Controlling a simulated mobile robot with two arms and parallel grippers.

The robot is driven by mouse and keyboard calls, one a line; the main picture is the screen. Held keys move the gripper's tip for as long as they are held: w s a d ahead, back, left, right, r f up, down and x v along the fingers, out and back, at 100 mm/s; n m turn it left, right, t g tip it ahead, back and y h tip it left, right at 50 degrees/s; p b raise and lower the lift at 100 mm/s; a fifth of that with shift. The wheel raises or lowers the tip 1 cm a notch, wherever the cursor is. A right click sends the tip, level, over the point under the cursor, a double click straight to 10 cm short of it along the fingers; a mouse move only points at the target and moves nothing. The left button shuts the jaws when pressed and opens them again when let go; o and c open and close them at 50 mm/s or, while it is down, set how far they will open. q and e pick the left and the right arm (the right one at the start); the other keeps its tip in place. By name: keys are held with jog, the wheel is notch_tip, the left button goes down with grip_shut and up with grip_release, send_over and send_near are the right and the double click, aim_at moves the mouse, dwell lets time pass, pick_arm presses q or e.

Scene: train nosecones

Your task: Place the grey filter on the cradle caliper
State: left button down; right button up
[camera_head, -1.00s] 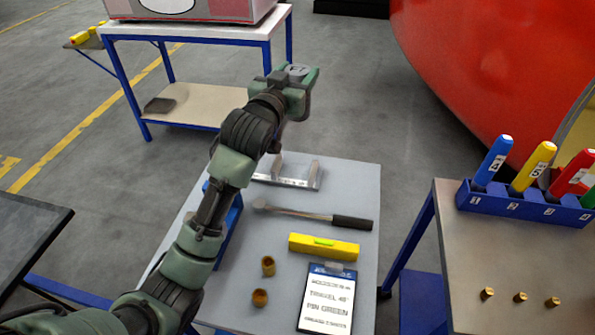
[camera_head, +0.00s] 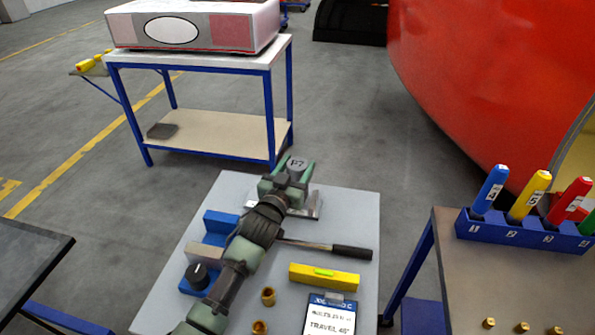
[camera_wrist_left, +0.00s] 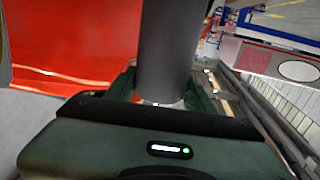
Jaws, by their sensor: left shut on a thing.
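The grey filter (camera_head: 297,164) is a dark grey cylinder with a label on its round top. My left gripper (camera_head: 288,182) is shut on it over the back of the grey table. The filter stands roughly upright in the head view. In the left wrist view the filter (camera_wrist_left: 170,45) rises between the green fingers. The metal cradle (camera_head: 314,207) lies under and behind the gripper, mostly hidden, with its right end showing. I cannot tell whether the filter touches the cradle. My right gripper is not in view.
On the table (camera_head: 350,195) are a hammer (camera_head: 350,252), a yellow level (camera_head: 324,276), a clipboard (camera_head: 330,315), brass pieces (camera_head: 268,296) and a blue fixture (camera_head: 220,222) with a black knob (camera_head: 198,275). A side table holds a blue rack (camera_head: 520,228) of coloured handles.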

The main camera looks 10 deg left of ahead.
pick_arm(q)
jog(key=shift+f, duration=0.9)
jog(key=shift+f, duration=0.15)
jog(key=c, duration=0.6)
grip_release()
jog(key=shift+o, duration=0.2)
jog(key=s+a+b, duration=0.1)
jog(key=s, duration=1.1)
jog(key=shift+a, duration=0.4)
